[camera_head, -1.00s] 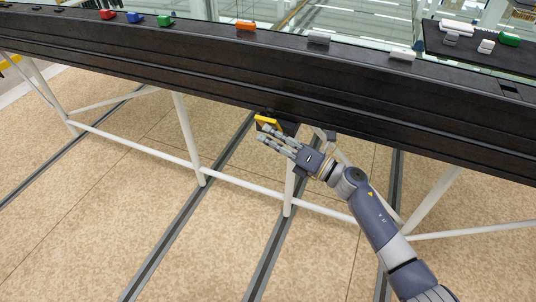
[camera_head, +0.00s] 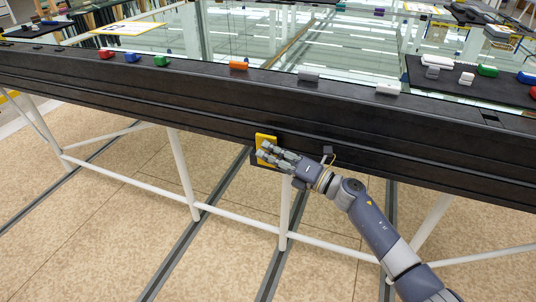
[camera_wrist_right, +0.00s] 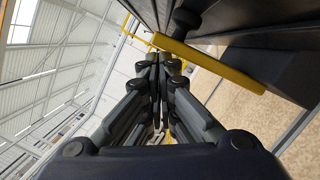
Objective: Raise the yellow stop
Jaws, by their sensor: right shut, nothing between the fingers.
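The yellow stop (camera_head: 264,138) is a small flat yellow plate at the front face of the black table beam, above a white leg. It stands roughly upright, with a dark part behind it. My right gripper (camera_head: 265,153) is shut and empty, its fingertips overlapping the lower part of the stop in the head view. In the right wrist view, the stop (camera_wrist_right: 212,64) is a yellow bar beside a dark round knob, right of my closed fingers (camera_wrist_right: 158,62). I cannot tell whether they touch. My left gripper is not in view.
The long black beam (camera_head: 150,88) runs across above the white legs and rails. Coloured blocks lie along its top, including an orange one (camera_head: 238,66) and a white one (camera_head: 388,88). Glass lies behind. The tan floor (camera_head: 120,220) in front is free.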

